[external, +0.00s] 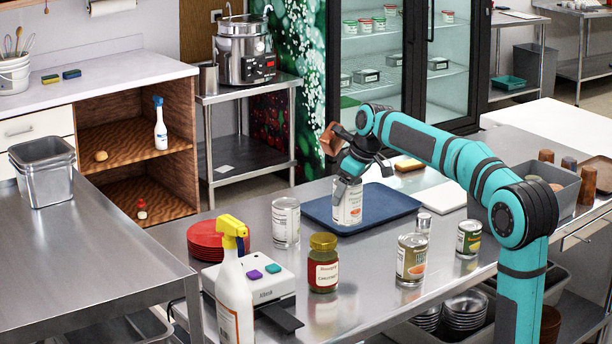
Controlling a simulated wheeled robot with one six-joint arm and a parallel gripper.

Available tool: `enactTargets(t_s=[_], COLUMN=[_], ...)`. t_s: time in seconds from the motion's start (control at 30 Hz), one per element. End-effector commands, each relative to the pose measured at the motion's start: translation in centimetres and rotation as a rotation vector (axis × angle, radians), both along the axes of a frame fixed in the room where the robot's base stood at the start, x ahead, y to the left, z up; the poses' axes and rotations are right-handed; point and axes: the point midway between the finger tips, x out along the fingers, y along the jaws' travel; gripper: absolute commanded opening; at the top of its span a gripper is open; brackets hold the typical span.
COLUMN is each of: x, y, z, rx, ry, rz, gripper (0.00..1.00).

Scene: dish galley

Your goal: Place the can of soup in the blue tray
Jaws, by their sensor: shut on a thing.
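My gripper (348,180) points down and is shut on a can with a pale label (347,206), held upright around its top. This can is at the dark blue tray (388,204), over its left middle part. I cannot tell whether its bottom touches the tray. The label is too small to read, so I cannot confirm that it is soup. Other cans stand on the steel counter: a pale one (286,224) left of the tray, one with an orange picture (411,262) in front, and a green-labelled one (469,240) to the right.
The tray's right part is clear.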

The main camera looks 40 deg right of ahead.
Motion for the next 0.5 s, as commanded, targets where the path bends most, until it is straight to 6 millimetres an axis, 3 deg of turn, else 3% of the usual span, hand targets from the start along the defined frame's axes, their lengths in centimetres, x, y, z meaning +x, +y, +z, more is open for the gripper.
enactTargets(t_s=[0.5], x=[10.4], y=[-9.2], z=[1.6], rx=[0.000], ry=[0.000], rz=[0.002], gripper=[0.30])
